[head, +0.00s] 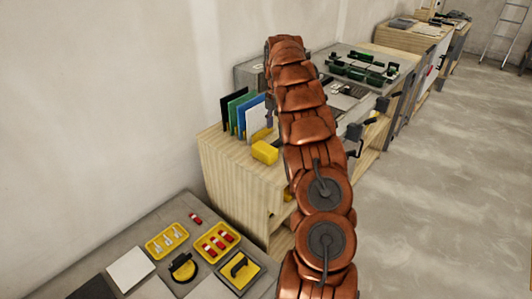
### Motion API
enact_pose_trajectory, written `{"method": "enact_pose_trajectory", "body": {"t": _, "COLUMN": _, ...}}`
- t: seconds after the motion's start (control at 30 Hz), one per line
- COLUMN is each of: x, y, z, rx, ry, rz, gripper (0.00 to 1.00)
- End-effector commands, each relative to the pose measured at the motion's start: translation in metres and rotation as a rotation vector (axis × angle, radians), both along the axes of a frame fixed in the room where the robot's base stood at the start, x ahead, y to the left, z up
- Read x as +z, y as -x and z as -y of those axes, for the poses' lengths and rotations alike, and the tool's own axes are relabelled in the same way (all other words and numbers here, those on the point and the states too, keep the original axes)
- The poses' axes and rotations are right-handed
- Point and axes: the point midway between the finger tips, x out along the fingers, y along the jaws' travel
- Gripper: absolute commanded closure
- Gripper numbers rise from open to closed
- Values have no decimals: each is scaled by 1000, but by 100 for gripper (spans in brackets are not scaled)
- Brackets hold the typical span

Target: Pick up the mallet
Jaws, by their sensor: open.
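I cannot make out a mallet for certain in the head view. A yellow block-like thing (265,151) lies on the near end of the wooden workbench (237,176), just left of my arm, and its kind is unclear. My copper-coloured arm rises through the middle of the view and covers part of the bench.
Upright coloured panels (242,115) stand on the bench. A grey table (67,258) at lower left holds yellow trays (167,240), a yellow round tool (183,267) and a yellow square with a black handle (240,270). Open floor (450,190) lies at right.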

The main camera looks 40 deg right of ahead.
Motion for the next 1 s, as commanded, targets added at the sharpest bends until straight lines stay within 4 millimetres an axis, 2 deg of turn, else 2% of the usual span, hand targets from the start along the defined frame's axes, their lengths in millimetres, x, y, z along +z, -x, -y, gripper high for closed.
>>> {"method": "enact_pose_trajectory", "body": {"t": 0.57, "x": -32, "y": 2, "z": 2, "rx": 8, "ry": -3, "rz": -2, "gripper": 48}}
{"method": "enact_pose_trajectory", "body": {"t": 0.9, "x": -71, "y": 6, "z": 4, "rx": 7, "ry": -2, "rz": 0, "gripper": 48}}
{"method": "enact_pose_trajectory", "body": {"t": 1.0, "x": -77, "y": 6, "z": 4, "rx": 7, "ry": -2, "rz": 0, "gripper": 48}}
